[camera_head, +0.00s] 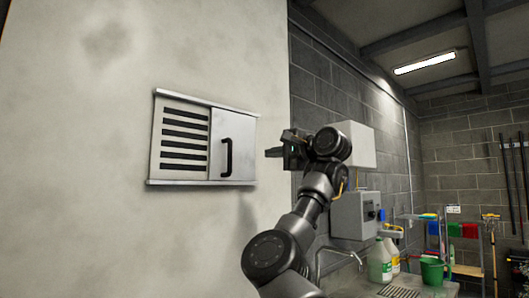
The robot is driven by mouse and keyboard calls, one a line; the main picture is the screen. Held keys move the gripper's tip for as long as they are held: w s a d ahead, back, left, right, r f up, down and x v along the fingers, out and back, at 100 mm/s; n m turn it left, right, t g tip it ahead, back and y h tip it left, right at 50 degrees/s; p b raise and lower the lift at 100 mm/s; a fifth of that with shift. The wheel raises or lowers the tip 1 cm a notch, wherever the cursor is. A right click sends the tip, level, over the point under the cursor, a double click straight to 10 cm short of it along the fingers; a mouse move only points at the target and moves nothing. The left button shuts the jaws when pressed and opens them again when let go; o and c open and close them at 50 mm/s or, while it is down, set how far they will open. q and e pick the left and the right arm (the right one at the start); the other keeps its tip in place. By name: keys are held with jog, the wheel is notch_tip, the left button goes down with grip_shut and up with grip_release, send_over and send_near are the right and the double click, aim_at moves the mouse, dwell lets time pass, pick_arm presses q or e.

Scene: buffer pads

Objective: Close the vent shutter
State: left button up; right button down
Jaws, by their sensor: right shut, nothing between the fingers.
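The vent (183,138) is a metal-framed panel on the pale wall, left of centre in the head view. Dark horizontal slots show in its left half. The shutter (231,124) is a plain grey sliding plate between top and bottom rails, covering the right half, with a black upright handle (226,158) near its left edge. My right gripper (268,153) is shut and empty, its fingers pointing left, just right of the vent's right edge in the picture. It appears apart from the handle. My left gripper is not in view.
The pale wall (80,220) around the vent is clear. Behind my right arm are a grey wall box (355,215), a sink counter (410,287), bottles (379,262) and a green bucket (433,271). Brooms and poles (493,240) stand at the far right.

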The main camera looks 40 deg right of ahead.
jog(key=w+a+p, duration=0.3)
jog(key=w+p, duration=0.4)
jog(key=w, duration=0.2)
jog(key=shift+w+a, duration=0.2)
jog(key=shift+a, duration=0.2)
